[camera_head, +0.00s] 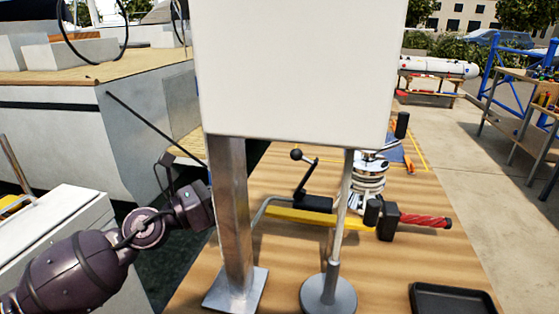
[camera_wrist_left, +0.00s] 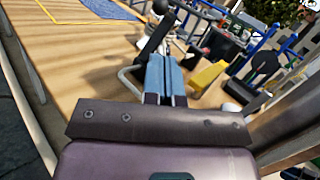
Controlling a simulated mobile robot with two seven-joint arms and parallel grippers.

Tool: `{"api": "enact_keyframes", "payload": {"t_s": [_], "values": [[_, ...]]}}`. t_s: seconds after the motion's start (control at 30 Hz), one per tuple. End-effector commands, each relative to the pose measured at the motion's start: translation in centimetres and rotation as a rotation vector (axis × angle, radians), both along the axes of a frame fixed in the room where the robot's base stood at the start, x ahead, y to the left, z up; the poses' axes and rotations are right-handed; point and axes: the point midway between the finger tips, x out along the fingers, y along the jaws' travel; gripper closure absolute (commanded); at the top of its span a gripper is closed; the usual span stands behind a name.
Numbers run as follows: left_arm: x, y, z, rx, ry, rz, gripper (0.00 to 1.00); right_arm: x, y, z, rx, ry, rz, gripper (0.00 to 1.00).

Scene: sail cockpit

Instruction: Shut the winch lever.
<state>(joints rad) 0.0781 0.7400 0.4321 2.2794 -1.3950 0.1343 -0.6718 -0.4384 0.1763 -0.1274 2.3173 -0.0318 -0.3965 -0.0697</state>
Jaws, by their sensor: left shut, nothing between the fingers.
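A silvery winch drum (camera_head: 368,190) stands on the wooden table, partly hidden by the white panel. An arm with a black grip (camera_head: 402,125) rises at its upper right. A black lever with a ball knob (camera_head: 304,174) stands raised over a black block (camera_head: 311,203) to the left of the drum. I cannot tell for sure which of these is the winch lever. My left gripper (camera_wrist_left: 164,62) is shut and empty, its blue fingers together in the left wrist view. In the head view its fingers are hidden behind the metal post. My right gripper is not in view.
A large white panel (camera_head: 297,65) on a metal post (camera_head: 234,210) blocks the middle. A thin rod on a round base (camera_head: 328,294) stands beside it. A yellow bar (camera_head: 300,216), a red rope (camera_head: 425,221) and a black tray (camera_head: 453,299) are on the table.

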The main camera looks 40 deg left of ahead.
Motion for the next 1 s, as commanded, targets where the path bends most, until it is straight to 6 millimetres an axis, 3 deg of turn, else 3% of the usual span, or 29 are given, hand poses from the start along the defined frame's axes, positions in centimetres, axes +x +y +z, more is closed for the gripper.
{"api": "enact_keyframes", "payload": {"t_s": [0.1, 0.6, 1.0], "values": [[1.2, -0.4, 1.2, 0.0, -0.013, -0.001, 1.0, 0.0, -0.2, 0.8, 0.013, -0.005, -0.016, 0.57], [6.9, -2.4, 2.5, 0.001, -0.015, 0.001, 1.0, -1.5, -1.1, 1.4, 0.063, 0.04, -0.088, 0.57], [10.7, -3.7, 2.4, 0.0, -0.003, 0.001, 1.0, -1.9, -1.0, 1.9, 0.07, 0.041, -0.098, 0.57]]}}
